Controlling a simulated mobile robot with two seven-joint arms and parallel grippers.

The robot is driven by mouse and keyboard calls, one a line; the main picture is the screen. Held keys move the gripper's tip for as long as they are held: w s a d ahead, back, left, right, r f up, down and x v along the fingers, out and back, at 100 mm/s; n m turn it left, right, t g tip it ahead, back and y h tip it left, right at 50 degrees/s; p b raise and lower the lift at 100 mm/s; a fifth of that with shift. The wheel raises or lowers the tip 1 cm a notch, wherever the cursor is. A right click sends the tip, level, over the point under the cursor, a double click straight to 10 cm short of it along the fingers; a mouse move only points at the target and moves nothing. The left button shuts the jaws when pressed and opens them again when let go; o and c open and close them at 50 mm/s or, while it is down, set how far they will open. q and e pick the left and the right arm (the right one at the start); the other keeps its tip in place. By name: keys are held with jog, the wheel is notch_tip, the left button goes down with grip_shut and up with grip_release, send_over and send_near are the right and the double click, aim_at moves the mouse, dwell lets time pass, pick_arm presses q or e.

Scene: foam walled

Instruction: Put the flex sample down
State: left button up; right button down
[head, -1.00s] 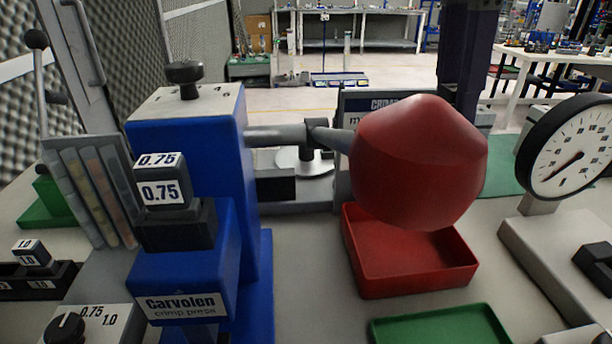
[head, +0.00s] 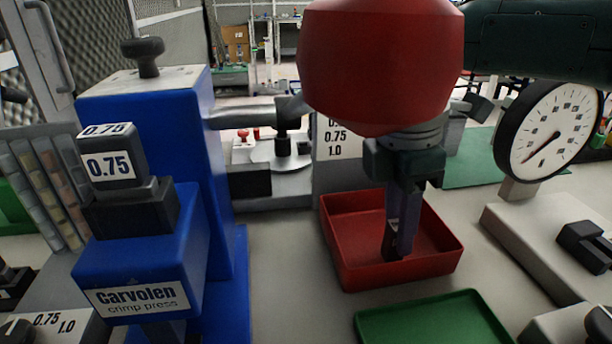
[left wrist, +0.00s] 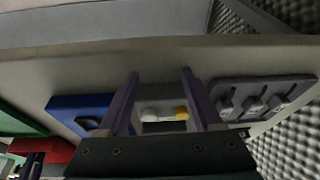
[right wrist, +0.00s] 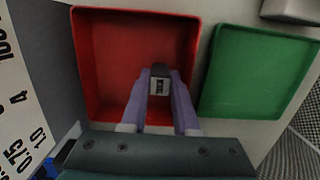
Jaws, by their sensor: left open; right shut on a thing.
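My right gripper (head: 393,240) points down into the red tray (head: 440,262) in the head view. In the right wrist view its fingers (right wrist: 160,72) are shut on a small dark block with a grey face, which I take to be the flex sample (right wrist: 159,86). The red tray (right wrist: 88,60) lies behind and around it there. I cannot tell whether the sample touches the tray floor. My left gripper (left wrist: 160,73) shows only in the left wrist view, open, with its fingers on either side of a small white and yellow thing (left wrist: 163,114) farther off.
A green tray (head: 430,325) lies just in front of the red one. The blue crimp press (head: 140,255) stands at left, and a round dial gauge (head: 548,130) at right. A grey stand with black parts (head: 280,160) is behind. Bare bench shows between press and red tray.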

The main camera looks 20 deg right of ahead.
jog(key=shift+f, duration=0.15)
jog(key=c, duration=0.7)
grip_release()
jog(key=shift+o, duration=0.2)
pick_arm(q)
jog(key=shift+r+p, duration=0.9)
jog(key=shift+p, duration=0.05)
pick_arm(e)
notch_tip(320, 180, up, 12)
jog(key=a, duration=0.1)
jog(key=shift+w+a+r, duration=0.15)
jog(key=shift+w+r, duration=0.05)
